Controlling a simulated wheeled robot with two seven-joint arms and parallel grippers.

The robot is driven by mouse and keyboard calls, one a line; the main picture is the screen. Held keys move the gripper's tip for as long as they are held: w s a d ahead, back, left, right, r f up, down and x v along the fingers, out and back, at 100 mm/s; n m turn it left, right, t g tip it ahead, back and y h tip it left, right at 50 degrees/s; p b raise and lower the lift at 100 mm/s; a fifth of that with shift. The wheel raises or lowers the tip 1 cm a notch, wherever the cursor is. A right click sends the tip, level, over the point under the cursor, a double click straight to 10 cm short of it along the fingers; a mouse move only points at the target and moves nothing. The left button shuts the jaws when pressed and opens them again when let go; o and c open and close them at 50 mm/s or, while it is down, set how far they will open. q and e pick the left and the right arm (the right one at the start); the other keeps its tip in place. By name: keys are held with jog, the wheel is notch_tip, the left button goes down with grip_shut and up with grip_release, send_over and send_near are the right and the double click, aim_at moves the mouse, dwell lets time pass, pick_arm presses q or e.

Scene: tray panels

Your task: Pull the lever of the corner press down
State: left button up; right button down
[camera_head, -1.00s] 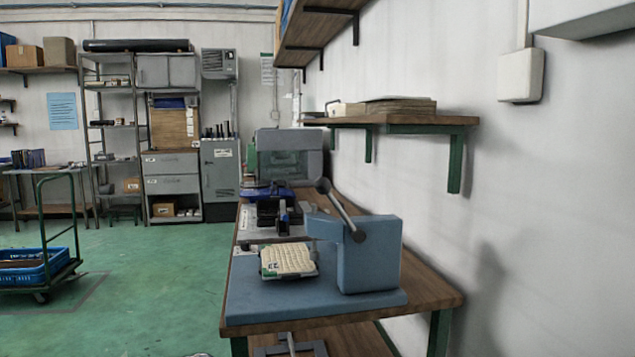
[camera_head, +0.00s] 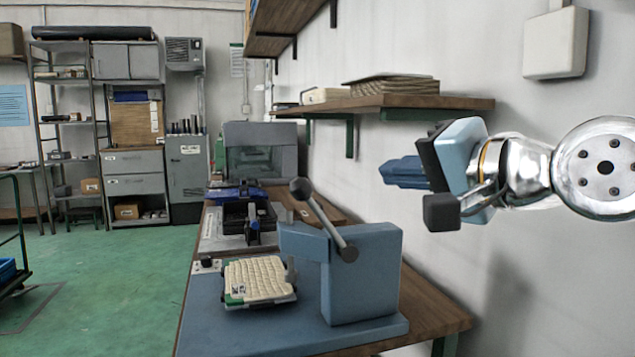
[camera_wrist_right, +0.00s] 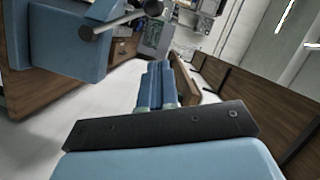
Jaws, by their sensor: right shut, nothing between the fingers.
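The blue corner press (camera_head: 362,275) stands on a blue base plate at the near end of the bench. Its lever (camera_head: 322,215) is a grey rod with a dark ball knob, pivoted on the press's side and tilted up to the left. The press and the lever (camera_wrist_right: 108,24) also show at the upper left of the right wrist view. My right gripper (camera_head: 384,172) is shut and empty, in the air right of and a little above the lever, apart from it. Its blue fingers (camera_wrist_right: 155,85) lie together in the wrist view. My left gripper is not in view.
A cream panel (camera_head: 258,279) lies on a small holder left of the press. A wooden wall shelf (camera_head: 450,103) with stacked boards is behind my right gripper. A black fixture (camera_head: 248,215) and a grey machine (camera_head: 262,150) stand further back on the bench.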

jog(key=shift+w, duration=0.15)
jog(key=p, duration=0.2)
send_over(325, 221)
jog(key=s, duration=0.3)
jog(key=shift+f, duration=1.65)
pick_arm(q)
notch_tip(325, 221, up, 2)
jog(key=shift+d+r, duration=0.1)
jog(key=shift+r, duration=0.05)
pick_arm(e)
jog(key=shift+s, duration=0.2)
